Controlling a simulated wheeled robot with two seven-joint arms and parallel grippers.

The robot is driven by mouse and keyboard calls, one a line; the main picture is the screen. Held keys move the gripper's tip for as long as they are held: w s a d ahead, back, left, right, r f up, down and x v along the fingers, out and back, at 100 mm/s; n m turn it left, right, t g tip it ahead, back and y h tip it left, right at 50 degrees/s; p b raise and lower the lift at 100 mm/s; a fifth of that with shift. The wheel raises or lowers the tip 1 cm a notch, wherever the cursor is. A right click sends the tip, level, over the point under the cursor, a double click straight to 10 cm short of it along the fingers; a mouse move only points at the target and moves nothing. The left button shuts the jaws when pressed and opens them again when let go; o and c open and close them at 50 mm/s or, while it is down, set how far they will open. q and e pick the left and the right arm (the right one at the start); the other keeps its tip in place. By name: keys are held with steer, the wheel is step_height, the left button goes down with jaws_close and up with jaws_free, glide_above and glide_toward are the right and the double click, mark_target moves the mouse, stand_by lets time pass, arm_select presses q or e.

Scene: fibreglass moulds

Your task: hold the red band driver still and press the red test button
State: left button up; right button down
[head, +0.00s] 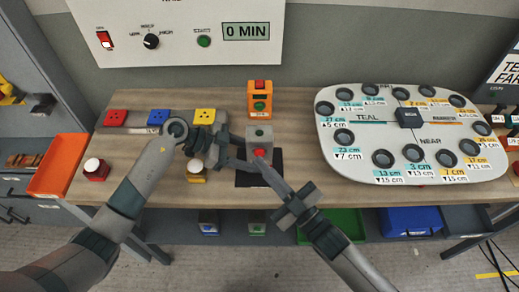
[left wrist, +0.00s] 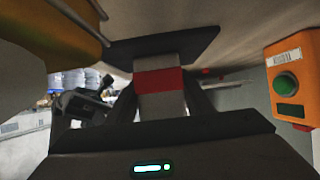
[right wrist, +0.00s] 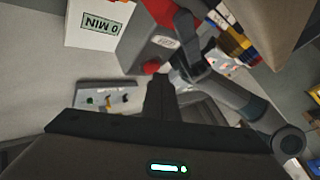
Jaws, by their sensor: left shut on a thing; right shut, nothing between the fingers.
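The red band driver (head: 260,136), a small grey box, stands over a black mat (head: 246,181) at the front of the bench. In the left wrist view its red band (left wrist: 159,80) shows between the fingers. My left gripper (head: 238,151) is shut on the driver from the left. The red test button (right wrist: 150,68) sticks out of the driver's grey face in the right wrist view. My right gripper (right wrist: 157,82) is shut and empty, its tips close to the button. I cannot tell whether they touch it. The fingers partly hide the driver's lower part in the head view.
An orange box (head: 260,102) with a green button stands behind the driver. A large grey board (head: 350,165) with round holes lies to the right.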

steer(key=shift+w, duration=0.45)
steer(key=shift+s, duration=0.5)
stand_by(0.5)
steer(key=s, duration=0.6)
stand_by(0.4)
arm_select(q)
steer(key=o, duration=0.9)
